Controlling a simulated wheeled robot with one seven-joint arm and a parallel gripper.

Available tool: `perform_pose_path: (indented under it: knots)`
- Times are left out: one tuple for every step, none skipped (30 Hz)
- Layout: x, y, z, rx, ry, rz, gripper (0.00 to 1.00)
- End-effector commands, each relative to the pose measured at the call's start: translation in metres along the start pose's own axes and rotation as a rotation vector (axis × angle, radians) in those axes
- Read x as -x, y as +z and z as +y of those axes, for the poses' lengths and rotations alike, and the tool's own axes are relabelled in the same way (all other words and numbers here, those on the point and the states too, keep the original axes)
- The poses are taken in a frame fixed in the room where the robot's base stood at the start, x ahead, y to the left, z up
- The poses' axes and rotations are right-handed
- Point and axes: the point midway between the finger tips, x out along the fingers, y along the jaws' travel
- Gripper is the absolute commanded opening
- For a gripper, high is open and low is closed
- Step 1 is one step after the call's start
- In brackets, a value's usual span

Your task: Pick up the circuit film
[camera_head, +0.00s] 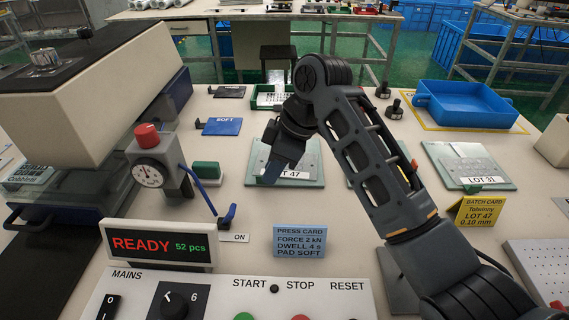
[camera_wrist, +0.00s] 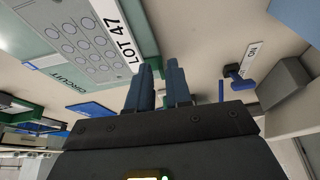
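The circuit film is a pale grey sheet with rows of circles (camera_wrist: 80,38) in the wrist view, bearing a white LOT 47 strip. It lies on a grey-green plate (camera_wrist: 140,28) with a green CIRCUIT tag (camera_wrist: 80,90). In the head view the LOT 47 plate (camera_head: 316,180) lies mid-table, partly hidden by my gripper (camera_head: 270,174). In the wrist view my gripper (camera_wrist: 162,82) has two dark blue fingers with a narrow empty gap between them. They appear beside the plate's LOT 47 end. Their height above the table is unclear.
The press (camera_head: 150,165) with its gauge and blue lever stands at left. A LOT 31 plate (camera_head: 441,174) lies right, with another plate partly hidden behind my arm. A blue bin (camera_head: 463,104) stands at back right. A press card (camera_head: 300,241) and control panel are in front.

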Motion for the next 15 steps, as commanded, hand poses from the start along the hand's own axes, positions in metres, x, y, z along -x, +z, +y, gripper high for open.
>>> perform_pose_path:
  knots:
    - [-0.0072, -0.0002, -0.0005, 0.000, -0.002, -0.001, 0.19]
    - [-0.0100, -0.0001, -0.0005, 0.000, -0.001, -0.001, 0.19]
    - [-0.0127, -0.0002, -0.0004, 0.000, -0.001, -0.001, 0.19]
    - [-0.0142, -0.0004, -0.0002, 0.000, 0.000, -0.001, 0.19]
    - [-0.0152, -0.0005, -0.0001, 0.000, 0.001, 0.000, 0.19]
    - [-0.0159, -0.0005, 0.0000, 0.001, 0.001, 0.000, 0.19]
    - [-0.0161, -0.0005, 0.0000, 0.001, 0.002, 0.000, 0.19]
    - [-0.0161, -0.0005, 0.0001, 0.001, 0.002, 0.000, 0.19]
    - [-0.0160, -0.0005, 0.0001, 0.001, 0.002, 0.000, 0.19]
    - [-0.0160, -0.0005, 0.0000, 0.001, 0.002, 0.000, 0.19]
    - [-0.0160, -0.0005, 0.0000, 0.001, 0.002, 0.000, 0.19]
    - [-0.0159, -0.0005, 0.0000, 0.000, 0.001, 0.000, 0.18]
    - [-0.0159, -0.0005, 0.0000, 0.000, 0.001, 0.000, 0.15]
    - [-0.0159, -0.0005, 0.0000, 0.000, 0.001, 0.000, 0.12]
    - [-0.0158, -0.0005, 0.0000, 0.000, 0.001, 0.000, 0.09]
